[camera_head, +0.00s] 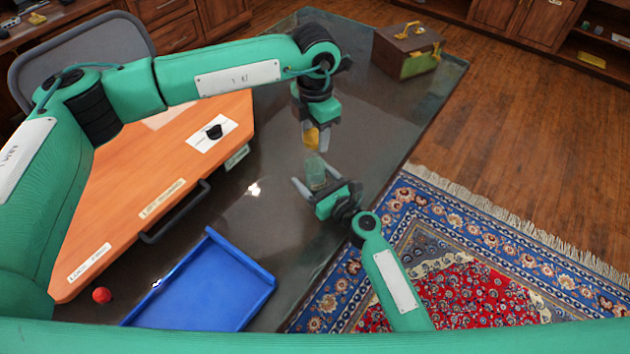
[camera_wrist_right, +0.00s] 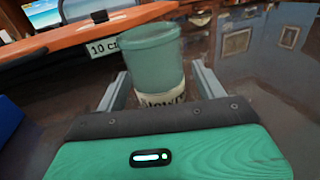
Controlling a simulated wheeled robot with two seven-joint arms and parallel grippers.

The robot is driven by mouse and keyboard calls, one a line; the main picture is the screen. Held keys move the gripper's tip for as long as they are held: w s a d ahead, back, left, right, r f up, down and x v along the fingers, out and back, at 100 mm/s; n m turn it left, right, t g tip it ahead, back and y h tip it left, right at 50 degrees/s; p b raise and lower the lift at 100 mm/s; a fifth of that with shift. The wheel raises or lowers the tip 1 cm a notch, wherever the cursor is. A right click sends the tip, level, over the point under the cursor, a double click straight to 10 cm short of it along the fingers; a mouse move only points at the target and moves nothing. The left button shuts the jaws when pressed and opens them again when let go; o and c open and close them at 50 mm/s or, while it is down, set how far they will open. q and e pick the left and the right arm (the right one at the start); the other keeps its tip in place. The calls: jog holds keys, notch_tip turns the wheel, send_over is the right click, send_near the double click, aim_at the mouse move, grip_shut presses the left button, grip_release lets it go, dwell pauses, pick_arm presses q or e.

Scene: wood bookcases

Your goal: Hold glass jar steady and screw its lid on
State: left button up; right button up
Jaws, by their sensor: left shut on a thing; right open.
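The glass jar (camera_head: 315,170), a small greenish see-through cylinder, stands upright at the dark glass table. In the right wrist view the jar (camera_wrist_right: 153,60) sits between the two fingers, with a pale lettered label low on it. My right gripper (camera_head: 309,187) is open, one finger on each side of the jar; it also shows in the right wrist view (camera_wrist_right: 157,85). The lid is partly hidden by the fingers and looks apart from the jar.
A blue tray (camera_head: 215,280) lies at the near left of the glass table (camera_head: 390,130). An orange wooden board (camera_head: 140,190) with a black handle (camera_head: 175,215) fills the left. A red ball (camera_head: 101,295) lies near it. A brown box (camera_head: 408,45) stands at the far right corner.

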jog(key=c, duration=1.5)
pick_arm(q)
jog(key=shift+f, duration=2.5)
pick_arm(e)
jog(key=shift+o, duration=0.2)
pick_arm(q)
jog(key=shift+f, duration=0.1)
jog(key=shift+f, duration=0.75)
jog(key=shift+f, duration=0.6)
pick_arm(e)
grip_shut()
